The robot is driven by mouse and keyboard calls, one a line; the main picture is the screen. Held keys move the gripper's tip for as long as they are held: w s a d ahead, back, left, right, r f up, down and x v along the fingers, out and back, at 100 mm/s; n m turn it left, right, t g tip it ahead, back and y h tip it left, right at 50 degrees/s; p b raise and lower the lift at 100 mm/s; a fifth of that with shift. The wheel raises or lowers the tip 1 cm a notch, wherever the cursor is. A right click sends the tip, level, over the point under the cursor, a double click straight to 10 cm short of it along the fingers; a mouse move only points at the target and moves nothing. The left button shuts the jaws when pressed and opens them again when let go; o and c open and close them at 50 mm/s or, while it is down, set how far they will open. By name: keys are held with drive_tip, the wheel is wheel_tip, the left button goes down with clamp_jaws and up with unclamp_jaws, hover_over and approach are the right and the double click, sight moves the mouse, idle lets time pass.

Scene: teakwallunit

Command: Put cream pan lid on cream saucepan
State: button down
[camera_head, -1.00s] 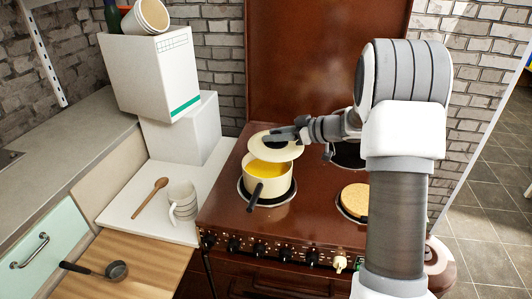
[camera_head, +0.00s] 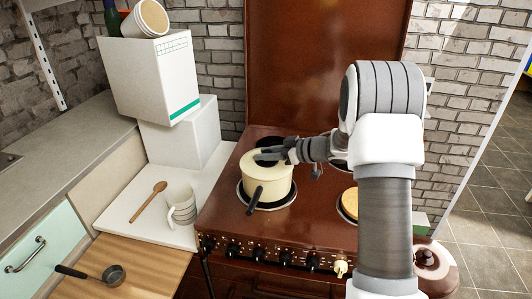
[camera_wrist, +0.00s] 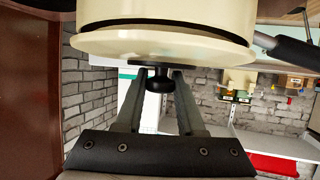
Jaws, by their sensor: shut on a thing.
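The cream saucepan (camera_head: 268,191) stands on a left burner of the brown stove, with its dark handle (camera_head: 255,201) toward the front. The cream pan lid (camera_head: 250,164) lies over its mouth and hides the yellow contents. My gripper (camera_head: 268,154) is above the lid, shut on its dark knob; the knob (camera_wrist: 158,84) shows between the fingers (camera_wrist: 160,78) in the wrist view. There the lid (camera_wrist: 150,44) is close against the saucepan (camera_wrist: 165,12), with a dark line between them. I cannot tell whether the lid is fully seated.
The stove (camera_head: 222,205) has another burner with a tan round thing (camera_head: 349,203) at right, partly behind my arm. A striped mug (camera_head: 181,204) and wooden spoon (camera_head: 149,201) lie left on a white counter. White boxes (camera_head: 150,75) are stacked behind. A ladle (camera_head: 110,274) lies at front left.

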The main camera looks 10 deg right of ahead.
drive_tip(key=shift+f, duration=0.25)
drive_tip(key=c, duration=0.5)
unclamp_jaws()
drive_tip(key=shift+f, duration=0.1)
